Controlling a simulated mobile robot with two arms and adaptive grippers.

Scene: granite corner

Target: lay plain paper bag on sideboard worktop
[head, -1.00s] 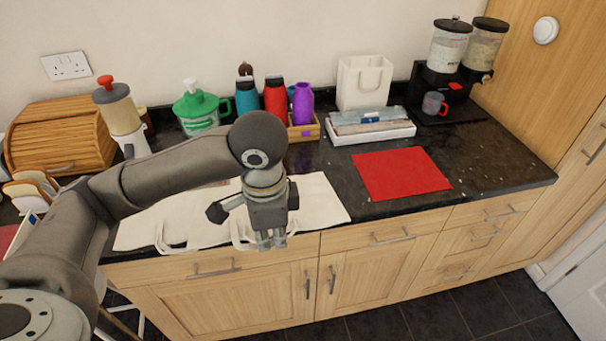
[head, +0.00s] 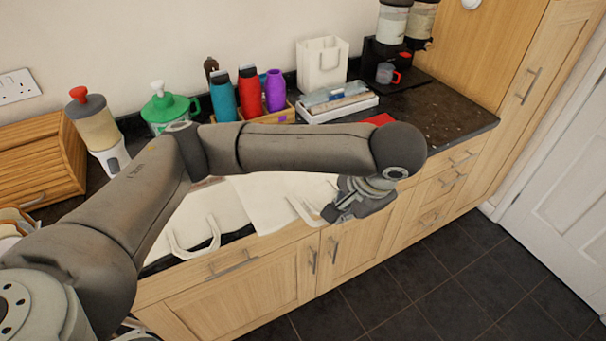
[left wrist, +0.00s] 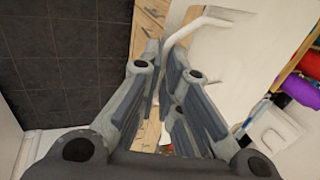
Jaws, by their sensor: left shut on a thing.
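The plain paper bag (head: 268,200), a flat white bag with a loop handle, lies on the dark worktop (head: 450,112) with its handle at the front edge. My left gripper (head: 335,212) is at this handle, at the worktop's front edge. In the left wrist view its fingers (left wrist: 163,62) are shut on the white handle, and the bag's white panel (left wrist: 235,60) spreads to the right. My left arm hides part of the bag in the head view. My right gripper is not in view.
Another flat white bag (head: 205,215) lies to the left. A red mat (head: 380,119) is mostly hidden by my arm.

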